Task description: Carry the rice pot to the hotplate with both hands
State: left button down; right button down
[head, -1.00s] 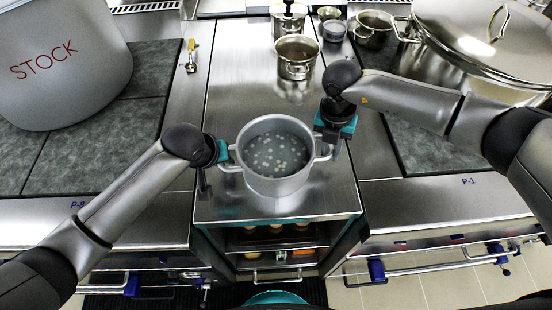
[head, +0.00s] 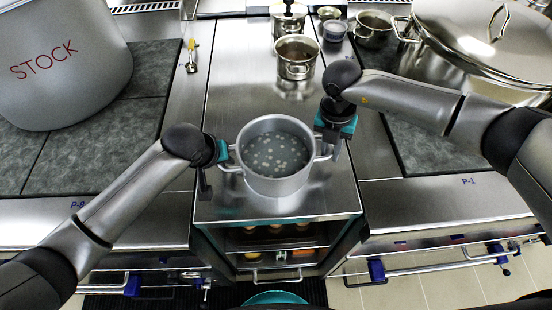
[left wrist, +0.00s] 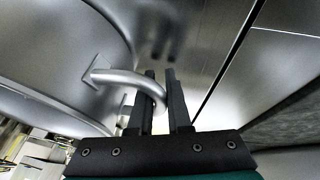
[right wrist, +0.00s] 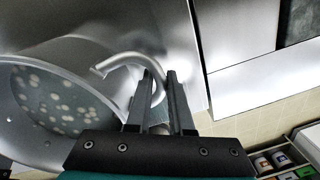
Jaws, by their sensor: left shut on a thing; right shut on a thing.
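The rice pot (head: 275,185) is a silver two-handled pot with cloudy liquid and pale grains in it. It is upright over the steel counter between my arms; I cannot tell if its base touches the steel. My left gripper (head: 226,160) is shut on its left handle, which shows between the fingers in the left wrist view (left wrist: 130,78). My right gripper (head: 331,146) is shut on its right handle, seen in the right wrist view (right wrist: 130,62). Dark hotplate surfaces lie on both sides, one at left (head: 110,140) and one at right (head: 425,150); I cannot tell which is the task's.
A large STOCK pot (head: 75,85) stands on the left plates. A big lidded pot (head: 470,50) stands at the back right. A small pot (head: 297,68) and other small containers stand behind the rice pot. An open shelf is below the counter.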

pick_arm(q)
jog(key=shift+w+r, duration=0.1)
jog(key=shift+r, duration=0.1)
pick_arm(e)
jog(key=shift+w+d+r, duration=0.1)
jog(key=shift+w+r, duration=0.05)
jog(key=shift+r, duration=0.05)
pick_arm(q)
jog(key=shift+r, duration=0.1)
pick_arm(e)
jog(key=shift+r, duration=0.15)
